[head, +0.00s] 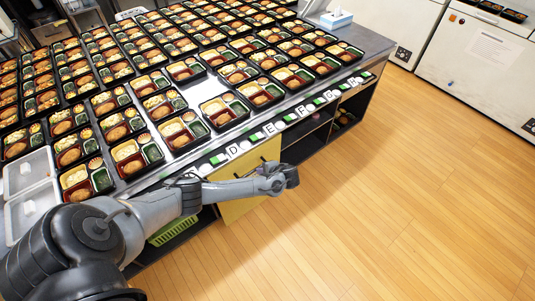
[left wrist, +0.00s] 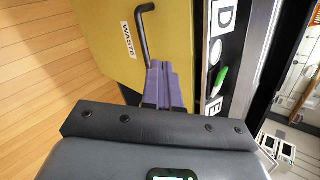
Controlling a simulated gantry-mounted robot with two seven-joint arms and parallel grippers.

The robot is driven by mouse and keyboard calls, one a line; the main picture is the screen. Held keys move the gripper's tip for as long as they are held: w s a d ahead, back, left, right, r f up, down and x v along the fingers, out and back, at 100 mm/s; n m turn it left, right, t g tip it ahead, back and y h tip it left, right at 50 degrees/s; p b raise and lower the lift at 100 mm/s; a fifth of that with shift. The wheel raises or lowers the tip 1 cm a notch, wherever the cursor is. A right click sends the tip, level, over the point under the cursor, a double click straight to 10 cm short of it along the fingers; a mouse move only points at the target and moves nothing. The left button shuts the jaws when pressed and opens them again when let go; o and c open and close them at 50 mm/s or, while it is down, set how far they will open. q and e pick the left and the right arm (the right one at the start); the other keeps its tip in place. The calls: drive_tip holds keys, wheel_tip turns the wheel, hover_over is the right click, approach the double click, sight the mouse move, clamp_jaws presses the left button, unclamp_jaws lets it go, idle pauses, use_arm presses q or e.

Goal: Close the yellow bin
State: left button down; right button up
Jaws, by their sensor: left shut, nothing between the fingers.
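The yellow bin (head: 236,210) is under the front of the counter, partly hidden by my left arm in the head view. In the left wrist view its yellow front (left wrist: 105,45) carries a WASTE label (left wrist: 128,40) and a black bar handle (left wrist: 144,24). My left gripper (head: 291,174) is in front of the bin near its right side. Its purple fingers (left wrist: 160,70) are shut and empty, beside the lower end of the handle; I cannot tell whether they touch it. How far the bin stands out from the counter is unclear. My right gripper is not in view.
The counter (head: 375,45) holds rows of bento trays (head: 180,130). Letter labels and green-and-white tags line its front edge (head: 268,131). A green basket (head: 172,229) sits on a low shelf left of the bin. The wooden floor (head: 390,200) to the right is clear.

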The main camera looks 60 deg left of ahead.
use_arm(q)
drive_tip(key=s+m, duration=0.1)
drive_tip(key=m, duration=0.2)
drive_tip(key=m+y+b, duration=0.5)
drive_tip(key=m+b, duration=0.7)
drive_tip(key=b, duration=1.9)
approach(265, 146)
drive_tip(key=shift+n+t, duration=0.3)
drive_tip(key=shift+t, duration=0.1)
drive_tip(key=b+x, duration=0.2)
drive_tip(key=b, duration=0.1)
drive_tip(key=f+b+x, duration=0.1)
drive_tip(key=b+x, duration=0.2)
drive_tip(key=shift+s+f, duration=0.1)
drive_tip(key=shift+s, duration=0.05)
drive_tip(key=shift+a+b, duration=0.5)
drive_tip(key=shift+a, duration=0.25)
